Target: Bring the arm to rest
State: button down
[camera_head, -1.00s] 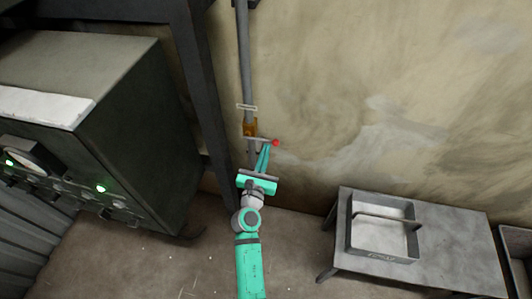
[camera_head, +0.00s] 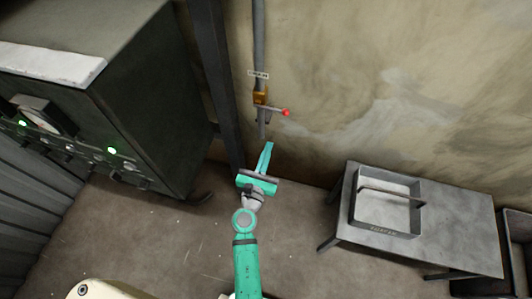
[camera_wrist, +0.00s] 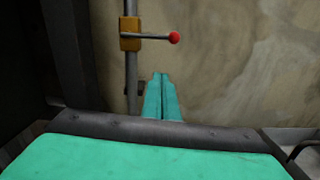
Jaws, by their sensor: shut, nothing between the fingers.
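My gripper (camera_head: 268,147) is teal, with its fingers together and nothing between them. In the head view it points up toward the wall, below a brass valve (camera_head: 260,96) on a vertical grey pipe (camera_head: 259,40). The valve's lever ends in a red knob (camera_head: 286,112) and sticks out to the right, roughly level. In the wrist view my gripper (camera_wrist: 161,78) shows with closed fingers. The valve (camera_wrist: 130,33) and red knob (camera_wrist: 174,38) are above the fingertips there, with a visible gap between them.
A dark machine cabinet (camera_head: 130,90) with a gauge and green lights stands at the left. A dark post (camera_head: 212,75) rises beside the pipe. At the right a metal table (camera_head: 455,215) carries a grey tray with a handle (camera_head: 388,232). Bare floor lies between them.

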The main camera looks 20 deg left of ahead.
jog(key=shift+s+d, duration=0.1)
jog(key=shift+s, duration=0.4)
jog(key=shift+d, duration=0.1)
